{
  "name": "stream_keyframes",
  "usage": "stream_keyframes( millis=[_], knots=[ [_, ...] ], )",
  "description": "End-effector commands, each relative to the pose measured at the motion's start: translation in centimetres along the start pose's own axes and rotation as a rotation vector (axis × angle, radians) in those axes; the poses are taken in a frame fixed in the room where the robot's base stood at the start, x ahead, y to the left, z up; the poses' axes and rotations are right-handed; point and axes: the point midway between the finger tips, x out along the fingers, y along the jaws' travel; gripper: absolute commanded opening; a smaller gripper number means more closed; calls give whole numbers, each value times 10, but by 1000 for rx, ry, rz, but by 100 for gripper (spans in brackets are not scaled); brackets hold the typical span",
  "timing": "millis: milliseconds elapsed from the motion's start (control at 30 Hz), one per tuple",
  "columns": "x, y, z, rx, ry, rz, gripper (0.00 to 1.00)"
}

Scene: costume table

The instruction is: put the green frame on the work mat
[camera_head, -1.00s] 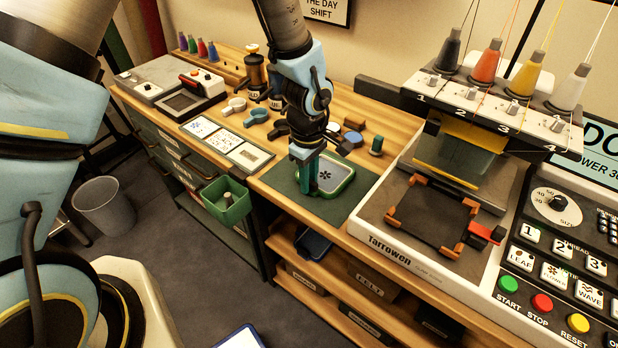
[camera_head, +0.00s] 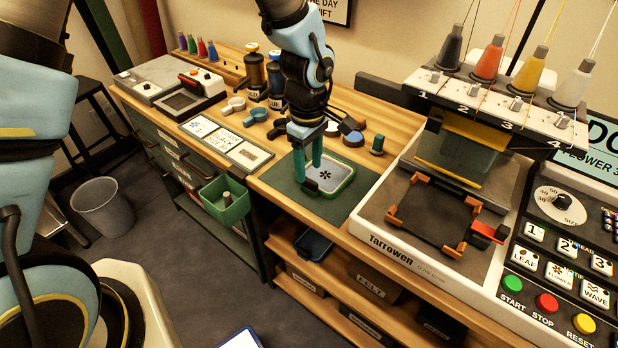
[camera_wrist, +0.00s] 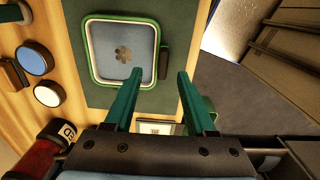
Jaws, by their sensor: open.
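The green frame (camera_head: 338,188) lies flat on the dark green work mat (camera_head: 338,211). It holds light grey cloth with a dark flower motif, and it has a dark tab on its near side. My gripper (camera_head: 308,176) is open and empty, with its green fingers pointing down beside the frame's near-left edge. In the wrist view the frame (camera_wrist: 92,70) is ahead of the fingertips (camera_wrist: 160,73), its tab and right edge between and beyond them. The mat (camera_wrist: 182,40) also shows around it there. I see no finger closed on the frame.
The embroidery machine (camera_head: 375,243) with an empty dark hoop holder stands to the right. A green bin (camera_head: 226,203) hangs at the table's front edge.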

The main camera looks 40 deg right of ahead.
Motion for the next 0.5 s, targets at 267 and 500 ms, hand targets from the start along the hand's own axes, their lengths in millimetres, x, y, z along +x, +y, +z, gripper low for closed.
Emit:
stream_keyframes(
  millis=[267,500],
  knots=[
    [-50,0,0,-1,1,3,56],
    [-73,0,0,-1,0,1,56]
  ],
)
